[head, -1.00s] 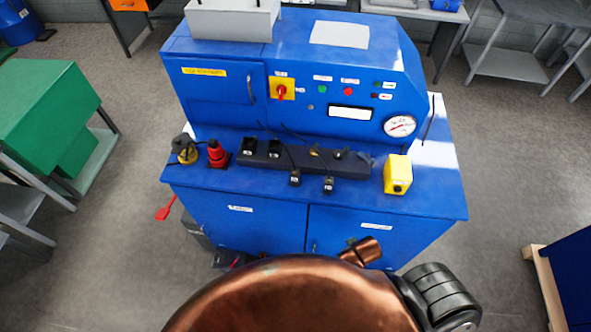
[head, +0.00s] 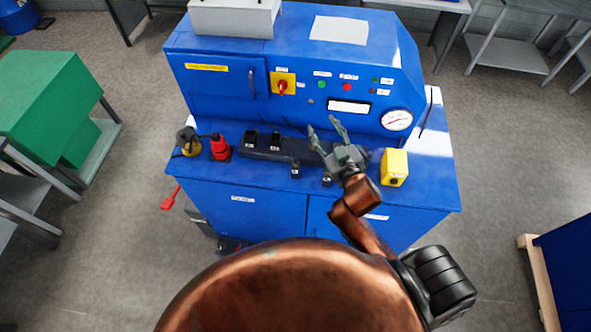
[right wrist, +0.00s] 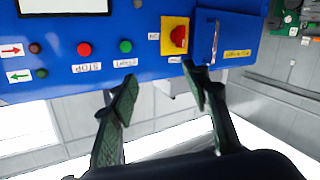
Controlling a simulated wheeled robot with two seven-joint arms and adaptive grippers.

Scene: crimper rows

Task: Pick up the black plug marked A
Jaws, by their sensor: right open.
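Several small black plugs with white labels are at the dark rail (head: 262,155) on the blue bench. Two black plugs (head: 250,139) (head: 276,141) stand at its left part. Two more black plugs (head: 295,171) (head: 327,179) lie at its front edge, the right one partly behind my gripper. The letters are too small to read, so I cannot tell which is A. My right gripper (head: 323,124) is open and empty above the rail's right part, fingers pointing toward the panel. Its fingers also show in the right wrist view (right wrist: 159,76), with no plug there. My left gripper is not in view.
A red plug (head: 220,148) and a black-and-yellow part (head: 188,144) stand left of the rail. A yellow box (head: 394,167) stands close right of my gripper. Behind rises the blue panel with a yellow-and-red switch (head: 283,84) and gauge (head: 397,120).

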